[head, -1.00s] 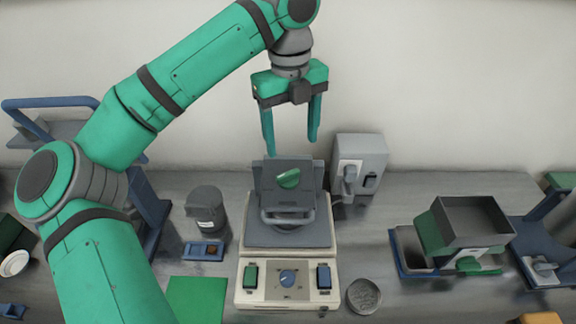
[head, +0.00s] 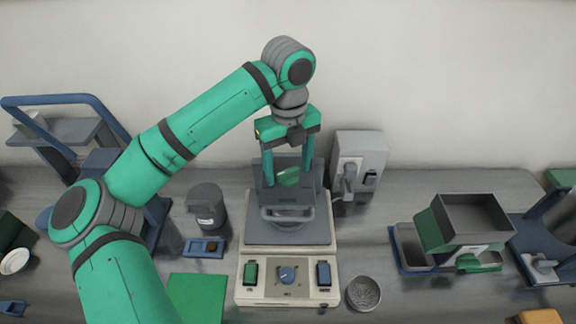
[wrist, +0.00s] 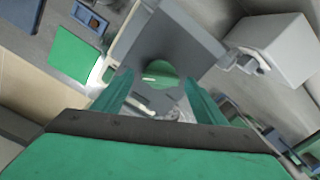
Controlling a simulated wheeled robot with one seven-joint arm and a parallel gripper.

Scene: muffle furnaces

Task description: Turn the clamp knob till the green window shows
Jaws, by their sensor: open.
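The grey machine (head: 290,232) on a cream base stands at the middle of the bench, with a grey upright plate at its back. A green rounded knob (head: 288,177) sits on that plate; it also shows in the wrist view (wrist: 160,70). My gripper (head: 287,182) points down with its fingers open, one on each side of the green knob in the head view. I cannot tell whether they touch it. I cannot make out a green window.
A grey box (head: 360,160) with a lever stands close at the right of the plate. A dark jar (head: 205,208) and a small blue switch box (head: 203,248) are at the left. A round dish (head: 364,293) lies at the front right. Bench between dish and blue tray (head: 402,262) is mostly clear.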

